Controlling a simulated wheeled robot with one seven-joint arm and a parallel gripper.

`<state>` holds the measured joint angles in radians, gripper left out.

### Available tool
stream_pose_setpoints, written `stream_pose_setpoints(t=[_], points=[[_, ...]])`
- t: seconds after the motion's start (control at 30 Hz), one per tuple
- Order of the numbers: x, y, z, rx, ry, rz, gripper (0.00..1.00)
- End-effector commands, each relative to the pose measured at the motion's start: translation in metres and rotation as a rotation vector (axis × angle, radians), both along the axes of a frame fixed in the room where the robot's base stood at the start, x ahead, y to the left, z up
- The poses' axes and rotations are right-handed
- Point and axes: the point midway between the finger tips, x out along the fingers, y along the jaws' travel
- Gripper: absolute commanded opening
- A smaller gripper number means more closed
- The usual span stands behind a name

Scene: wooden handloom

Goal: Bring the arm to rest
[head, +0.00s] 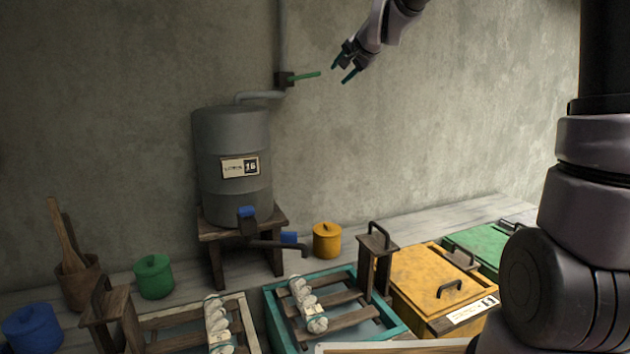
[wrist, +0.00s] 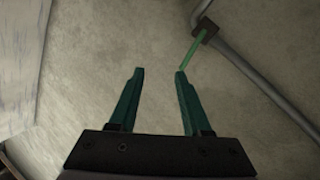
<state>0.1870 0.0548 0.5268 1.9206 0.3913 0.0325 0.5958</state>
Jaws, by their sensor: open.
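My gripper (head: 347,70) is raised high in front of the wall, at the upper middle of the head view. Its two green fingers are apart with nothing between them; the wrist view shows the same open gripper (wrist: 158,75). To its left is a green valve lever (head: 305,76) on a grey pipe (head: 284,40). In the wrist view the green lever (wrist: 191,53) shows just beyond the right fingertip. In the head view a gap shows between lever and fingers. My arm comes down into the picture from the top and also fills the right side.
A grey tank (head: 232,165) labelled 16 stands on a wooden stand (head: 213,240) below the lever. Lower down are a teal frame (head: 270,312) with twisted yarn (head: 307,305), a yellow lidded box (head: 430,272), a green box (head: 485,240) and small lidded pots.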

Motion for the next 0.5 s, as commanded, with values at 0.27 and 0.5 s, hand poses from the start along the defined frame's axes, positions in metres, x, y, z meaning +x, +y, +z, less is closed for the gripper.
stream_pose_setpoints(t=[0.27,0.5], points=[[-0.148,-0.082,-0.019,-0.326,0.141,0.051,0.48],[-0.277,-0.146,-0.056,-0.443,0.287,0.107,0.48]])
